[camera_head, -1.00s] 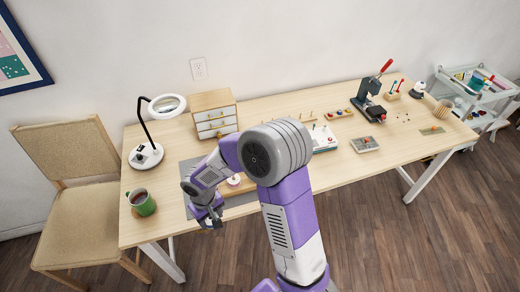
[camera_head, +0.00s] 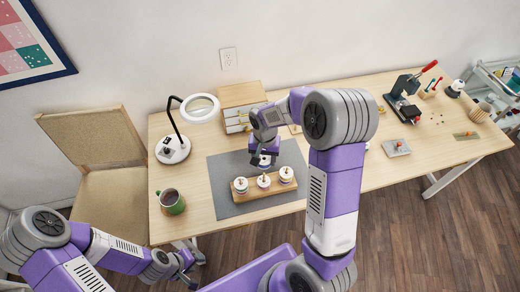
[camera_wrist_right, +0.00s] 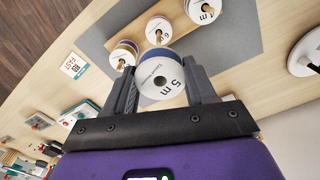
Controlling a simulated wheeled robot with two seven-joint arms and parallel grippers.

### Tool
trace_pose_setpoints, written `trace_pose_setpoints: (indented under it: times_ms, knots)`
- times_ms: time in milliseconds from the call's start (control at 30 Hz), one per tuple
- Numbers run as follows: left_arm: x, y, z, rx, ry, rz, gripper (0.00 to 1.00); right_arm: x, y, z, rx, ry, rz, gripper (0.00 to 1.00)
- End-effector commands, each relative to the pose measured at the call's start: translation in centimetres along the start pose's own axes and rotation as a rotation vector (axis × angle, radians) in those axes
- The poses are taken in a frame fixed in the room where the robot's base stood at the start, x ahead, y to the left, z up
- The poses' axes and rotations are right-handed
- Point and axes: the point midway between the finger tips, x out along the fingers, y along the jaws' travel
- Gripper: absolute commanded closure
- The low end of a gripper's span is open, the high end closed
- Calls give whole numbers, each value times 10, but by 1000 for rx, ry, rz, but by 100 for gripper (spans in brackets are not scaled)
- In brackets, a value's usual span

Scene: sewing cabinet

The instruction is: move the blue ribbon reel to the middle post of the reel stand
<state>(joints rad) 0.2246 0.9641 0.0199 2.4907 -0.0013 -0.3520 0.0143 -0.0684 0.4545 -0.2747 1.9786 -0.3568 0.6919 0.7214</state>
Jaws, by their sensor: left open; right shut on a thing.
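The ribbon reel (camera_wrist_right: 160,80), a white disc marked "5 m" with a blue band at its rim, is held between the fingers of my right gripper (camera_wrist_right: 160,88). In the head view my right gripper (camera_head: 264,161) is above the mat, just behind the wooden reel stand (camera_head: 265,192). The stand carries three white-faced reels: a left reel (camera_head: 240,185), a middle reel (camera_head: 263,181) on the middle post and a right reel (camera_head: 286,174). The held reel is apart from them. My left gripper (camera_head: 187,268) is open and empty at the lower left, off the table's front edge.
The stand is on a grey mat (camera_head: 225,185). A green mug (camera_head: 172,202) and a magnifier lamp (camera_head: 172,150) stand to the left. A small drawer cabinet (camera_head: 238,100) is behind. A red-handled press (camera_head: 405,100) is far right.

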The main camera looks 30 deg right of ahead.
Motion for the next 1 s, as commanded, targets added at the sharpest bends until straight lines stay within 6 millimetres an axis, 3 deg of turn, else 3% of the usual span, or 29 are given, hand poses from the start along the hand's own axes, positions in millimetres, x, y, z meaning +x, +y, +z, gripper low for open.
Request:
trace_pose_setpoints:
  times_ms: [367, 567, 1000]
  knots:
    - [36, -14, -1, -1, -1, 0, 57, 49, 0, 1, -4, -2, 2, 74]
    - [33, -12, -1, 0, 0, 0, 57, 46, -1, 0, -5, 0, 0, 74]
    - [42, -16, -2, 0, 0, 0, 57, 59, 0, 0, -5, 0, 0, 74]
